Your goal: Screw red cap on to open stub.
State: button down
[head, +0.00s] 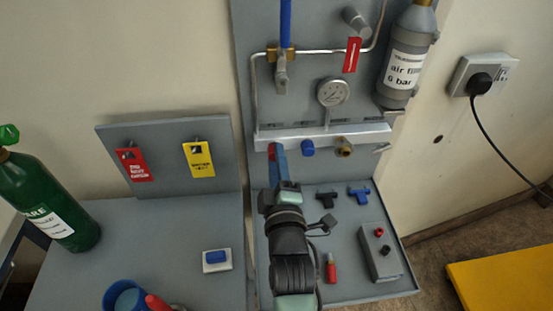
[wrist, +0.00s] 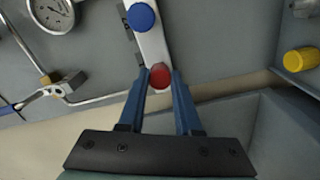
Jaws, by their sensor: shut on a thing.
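The red cap (wrist: 160,78) sits between the fingertips of my gripper (wrist: 161,84) in the wrist view, and the jaws are shut on it. In the head view the red cap (head: 271,151) shows at the left end of the silver manifold bar (head: 325,136), with my blue fingers (head: 277,152) around it. The cap lines up with the end of the bar. Any stub behind it is hidden, and I cannot tell whether the cap is seated or threaded. A blue cap (head: 307,148) is beside it on the bar, also in the wrist view (wrist: 141,17). A brass fitting (head: 344,147) is further right.
A pressure gauge (head: 333,92) and pipework stand above the bar. A grey bottle (head: 406,60) hangs at the upper right. Black and blue T-handles (head: 327,198), a red tool (head: 331,268) and a grey box (head: 380,250) lie on the tray to the right of my arm.

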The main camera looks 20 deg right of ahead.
jog(key=shift+m+p, duration=0.3)
jog(key=shift+m, duration=1.2)
jog(key=shift+f+m+p, duration=0.1)
jog(key=shift+m+p, duration=0.4)
jog(key=shift+m, duration=1.2)
jog(key=m+p, duration=0.1)
jog(key=m, duration=0.2)
